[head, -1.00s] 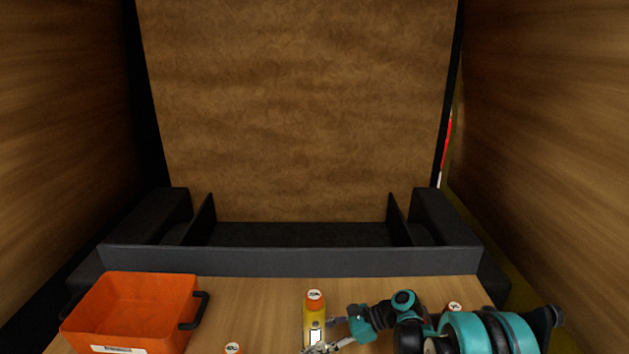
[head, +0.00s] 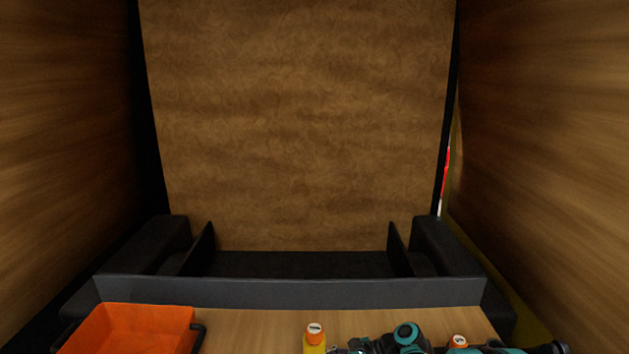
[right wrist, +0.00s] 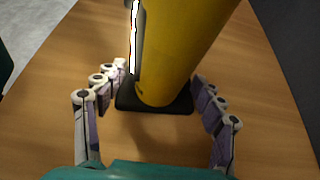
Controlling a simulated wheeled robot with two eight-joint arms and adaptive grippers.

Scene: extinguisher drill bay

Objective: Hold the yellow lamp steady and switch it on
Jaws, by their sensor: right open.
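The yellow lamp (head: 314,344) with an orange top stands at the bottom edge of the head view, where its lower part is cut off. In the right wrist view the yellow lamp (right wrist: 190,45) is a large yellow cylinder on a black base, with a bright white strip on its left side. My right gripper (right wrist: 160,80) is open, with one set of fingers on each side of the lamp's lower body. Gaps show between the fingers and the lamp. My left gripper is not in view.
An orange bin (head: 135,330) with a black handle stands at the left of the wooden table (head: 250,325). A dark raised ledge (head: 290,292) runs along the table's back.

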